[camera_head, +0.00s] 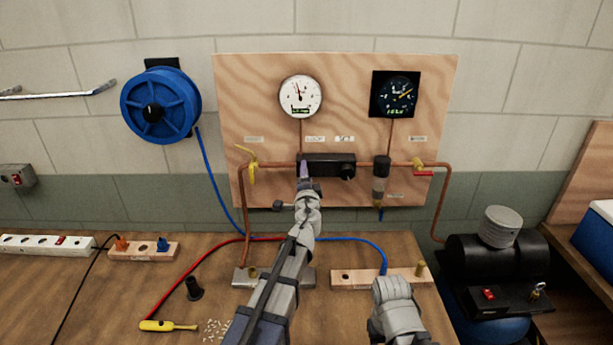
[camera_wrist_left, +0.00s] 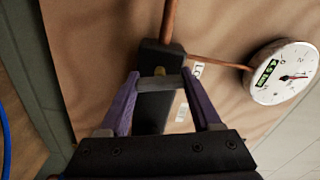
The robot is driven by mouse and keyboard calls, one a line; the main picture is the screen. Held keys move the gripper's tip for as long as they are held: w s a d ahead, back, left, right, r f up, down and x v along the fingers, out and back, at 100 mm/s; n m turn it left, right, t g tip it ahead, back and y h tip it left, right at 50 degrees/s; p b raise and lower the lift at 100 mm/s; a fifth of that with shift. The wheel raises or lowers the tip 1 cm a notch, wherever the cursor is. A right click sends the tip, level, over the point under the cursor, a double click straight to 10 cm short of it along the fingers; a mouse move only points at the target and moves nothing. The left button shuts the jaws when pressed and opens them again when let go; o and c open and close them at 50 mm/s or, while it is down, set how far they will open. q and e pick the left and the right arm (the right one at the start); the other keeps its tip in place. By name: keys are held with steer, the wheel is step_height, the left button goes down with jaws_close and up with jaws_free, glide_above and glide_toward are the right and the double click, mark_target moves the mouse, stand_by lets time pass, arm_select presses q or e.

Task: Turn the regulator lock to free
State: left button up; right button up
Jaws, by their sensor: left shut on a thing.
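The regulator (camera_head: 326,160) is a black block on the copper pipe of the plywood panel, with a round black knob (camera_head: 348,171) at its right end. My left gripper (camera_head: 304,172) is at the block's left end. In the left wrist view, the purple fingers (camera_wrist_left: 165,90) are shut on a short grey lock lever (camera_wrist_left: 168,82) with a brass pivot beside it. The lever lies across the black block (camera_wrist_left: 154,110). Two small white labels (camera_head: 315,139) are above the block; their wording is hard to read.
A white gauge (camera_head: 300,96) and a black gauge (camera_head: 397,94) hang above the pipe. A yellow valve handle (camera_head: 252,168) is left, a red one (camera_head: 424,173) right. A compressor (camera_head: 497,260) stands right.

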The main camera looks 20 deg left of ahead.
arm_select(q)
steer(key=shift+m, duration=1.6)
steer(key=o, duration=1.4)
steer(key=v, duration=0.7)
steer(key=shift+s+d, duration=0.15)
steer(key=shift+s, duration=0.25)
